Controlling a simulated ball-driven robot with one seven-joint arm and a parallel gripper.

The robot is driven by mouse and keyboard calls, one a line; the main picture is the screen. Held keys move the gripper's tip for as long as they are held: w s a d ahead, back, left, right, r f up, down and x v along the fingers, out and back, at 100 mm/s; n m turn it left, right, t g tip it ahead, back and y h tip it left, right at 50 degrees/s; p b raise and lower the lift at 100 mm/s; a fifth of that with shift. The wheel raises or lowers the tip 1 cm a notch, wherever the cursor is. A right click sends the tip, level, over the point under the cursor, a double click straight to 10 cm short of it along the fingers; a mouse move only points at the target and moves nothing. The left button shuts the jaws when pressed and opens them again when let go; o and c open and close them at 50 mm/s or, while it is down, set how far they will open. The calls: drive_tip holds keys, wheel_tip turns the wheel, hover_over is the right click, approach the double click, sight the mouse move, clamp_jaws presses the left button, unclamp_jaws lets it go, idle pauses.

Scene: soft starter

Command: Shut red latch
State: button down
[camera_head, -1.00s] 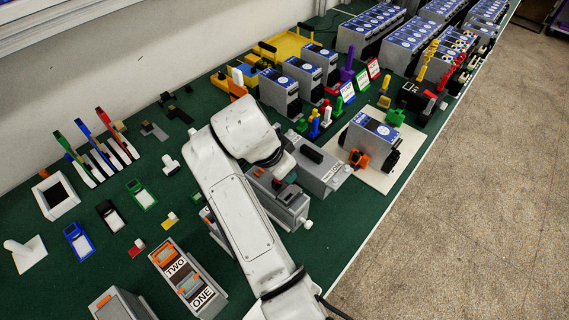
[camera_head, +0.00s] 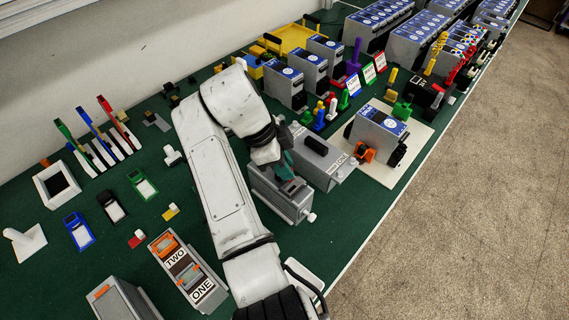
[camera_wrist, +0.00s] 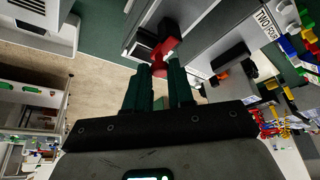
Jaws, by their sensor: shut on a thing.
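The red latch (camera_wrist: 166,45) shows in the wrist view on a dark block at the edge of a grey box. Its lower red part sits between the tips of my gripper (camera_wrist: 160,74), which is shut on it. The dark green fingers cover part of the latch. In the head view my gripper (camera_head: 286,168) reaches down onto the top of a grey box (camera_head: 288,202) near the table's middle. The latch is mostly hidden there by my gripper and arm.
A second grey box (camera_head: 322,168) stands close on the right, with a blue-topped unit (camera_head: 378,130) on a white plate beyond it. An orange-handled box (camera_head: 187,270) labelled TWO and ONE stands at the front left. Bare floor (camera_head: 470,220) lies right of the table.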

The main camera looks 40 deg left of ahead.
drive_tip(key=shift+r, duration=0.1)
drive_tip(key=c, duration=1)
unclamp_jaws()
drive_tip(key=p+v, duration=0.4)
drive_tip(key=v, duration=0.6)
drive_tip(key=shift+s+a+r, duration=0.1)
drive_tip(key=shift+r, duration=0.15)
